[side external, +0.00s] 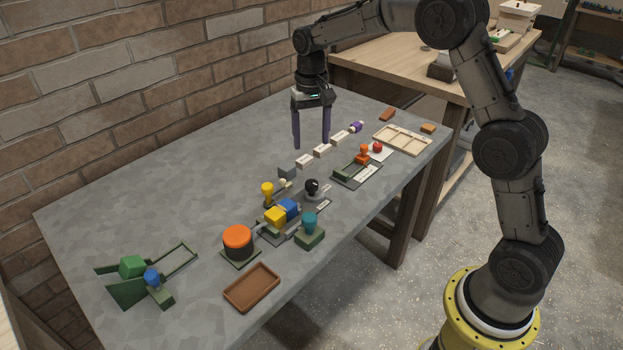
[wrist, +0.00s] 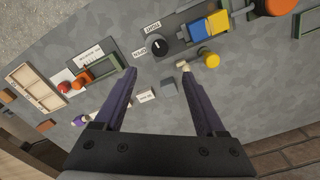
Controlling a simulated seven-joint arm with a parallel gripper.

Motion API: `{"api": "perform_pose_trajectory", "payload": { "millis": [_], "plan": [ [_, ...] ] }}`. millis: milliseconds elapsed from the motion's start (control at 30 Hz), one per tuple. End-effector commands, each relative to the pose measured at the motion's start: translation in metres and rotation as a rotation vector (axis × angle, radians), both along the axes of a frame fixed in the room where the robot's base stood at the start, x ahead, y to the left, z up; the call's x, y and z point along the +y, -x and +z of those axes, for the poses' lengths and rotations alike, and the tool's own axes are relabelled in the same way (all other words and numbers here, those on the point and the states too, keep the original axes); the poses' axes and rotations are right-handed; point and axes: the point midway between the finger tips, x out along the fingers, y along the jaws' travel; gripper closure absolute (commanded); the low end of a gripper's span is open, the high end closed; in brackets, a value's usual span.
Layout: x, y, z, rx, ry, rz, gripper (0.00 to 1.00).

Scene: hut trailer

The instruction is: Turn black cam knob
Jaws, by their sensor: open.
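The black cam knob (side external: 312,186) stands on a small grey base near the middle of the table. In the wrist view the knob (wrist: 158,45) sits beyond my fingertips, roughly midway between their lines, with small white labels beside it. My gripper (side external: 311,146) points down above the table, behind and apart from the knob. In the wrist view my gripper (wrist: 158,76) has its two purple fingers spread wide with nothing held between them.
A yellow knob (side external: 267,189), yellow and blue blocks (side external: 275,215), a teal knob (side external: 310,222) and an orange button (side external: 237,240) stand near the black knob. White blocks (side external: 322,150) lie in a row below my gripper. The table's left back area is clear.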

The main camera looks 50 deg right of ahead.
Motion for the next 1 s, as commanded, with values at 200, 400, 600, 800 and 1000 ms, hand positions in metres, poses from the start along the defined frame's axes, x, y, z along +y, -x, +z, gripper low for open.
{"api": "perform_pose_trajectory", "payload": {
  "millis": [200, 400, 600, 800, 1000],
  "plan": [
    [0.0, 0.002, -0.035, 0.005, -0.001, 0.0, 0.27],
    [0.0, 0.002, -0.075, 0.005, -0.001, 0.0, 0.27],
    [0.0, 0.002, -0.108, 0.002, 0.0, 0.0, 0.27],
    [0.0, 0.001, -0.127, -0.001, 0.001, 0.0, 0.27],
    [0.0, 0.001, -0.132, 0.0, 0.0, 0.0, 0.27]
  ]
}}
